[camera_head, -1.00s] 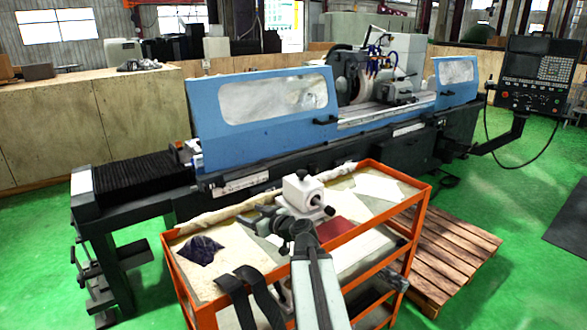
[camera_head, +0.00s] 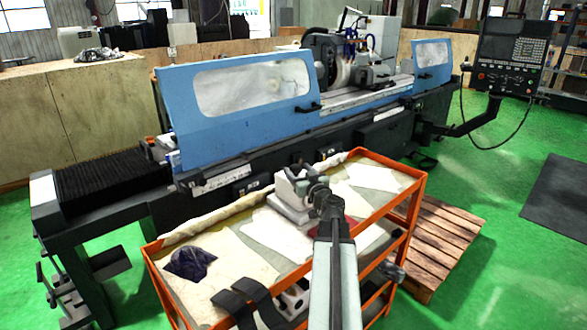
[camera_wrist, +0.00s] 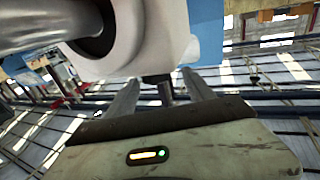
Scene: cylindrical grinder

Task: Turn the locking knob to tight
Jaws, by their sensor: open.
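A white block-shaped fixture (camera_head: 290,188) stands on the cart top in the head view. My gripper (camera_head: 317,192) is at its right front side and hides part of it. In the wrist view the white fixture (camera_wrist: 150,40) fills the upper middle, with a grey cylinder in its round bore. A small dark piece (camera_wrist: 156,78), which looks like the locking knob, shows under the fixture's lower edge. My gripper (camera_wrist: 160,90) is open, with one finger on either side of this piece. I cannot tell whether the fingers touch it. The knob's setting cannot be read.
The orange cart (camera_head: 385,225) holds pale sheets, a dark cloth (camera_head: 190,263) and black straps (camera_head: 248,308). The blue and black grinder (camera_head: 240,105) stands close behind it. A wooden pallet (camera_head: 450,240) lies to the right.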

